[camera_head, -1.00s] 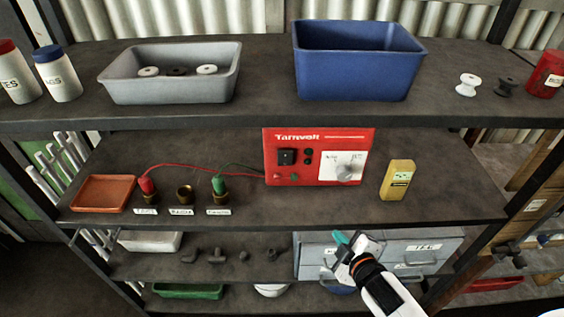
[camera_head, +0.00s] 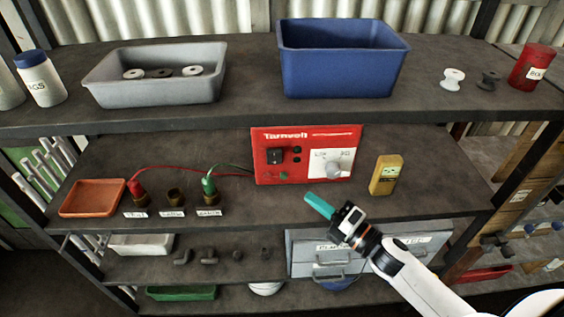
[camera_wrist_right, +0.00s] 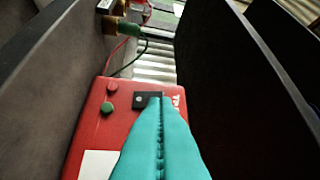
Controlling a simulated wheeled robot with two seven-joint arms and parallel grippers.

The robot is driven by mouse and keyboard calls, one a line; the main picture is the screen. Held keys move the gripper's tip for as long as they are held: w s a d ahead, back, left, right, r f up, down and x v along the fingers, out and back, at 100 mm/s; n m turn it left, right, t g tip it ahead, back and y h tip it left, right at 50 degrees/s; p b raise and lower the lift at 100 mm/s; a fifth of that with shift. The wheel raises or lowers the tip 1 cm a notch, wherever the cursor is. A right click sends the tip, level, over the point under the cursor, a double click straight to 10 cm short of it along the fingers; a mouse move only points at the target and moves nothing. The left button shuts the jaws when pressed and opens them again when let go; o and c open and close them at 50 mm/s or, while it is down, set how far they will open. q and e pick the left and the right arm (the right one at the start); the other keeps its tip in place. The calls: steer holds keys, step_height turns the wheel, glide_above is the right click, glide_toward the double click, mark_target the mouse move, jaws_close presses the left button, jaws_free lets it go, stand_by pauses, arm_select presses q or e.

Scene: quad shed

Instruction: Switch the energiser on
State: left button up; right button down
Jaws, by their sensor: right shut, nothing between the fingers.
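The red energiser (camera_head: 262,170) stands on the middle shelf. A black rocker switch (camera_head: 274,156) is at the upper left of its front, with a white-backed round knob (camera_head: 334,170) at the right. My right gripper (camera_head: 309,197) is shut and empty, its teal fingers in front of and below the energiser, apart from it in the head view. In the right wrist view the teal fingertips (camera_wrist_right: 160,100) overlap part of the black switch plate (camera_wrist_right: 146,98); I cannot tell whether they touch. My left gripper is not in view.
Red and green leads run from the energiser to terminals (camera_head: 209,188) at the left. A yellow tester (camera_head: 386,175) stands right of the energiser. The upper shelf (camera_head: 250,113) overhangs, holding a blue bin (camera_head: 340,70) and a grey tray (camera_head: 155,92). Drawers (camera_head: 318,270) sit below.

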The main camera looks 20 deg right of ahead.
steer(key=p, duration=0.5)
glide_toward(274, 152)
steer(key=w+a, duration=0.4)
steer(key=w, duration=0.1)
steer(key=shift+w+d+r, duration=0.1)
steer(key=shift+w+r, duration=0.1)
steer(key=shift+w+d+r, duration=0.1)
steer(key=shift+w+r, duration=0.15)
steer(key=shift+w, duration=0.2)
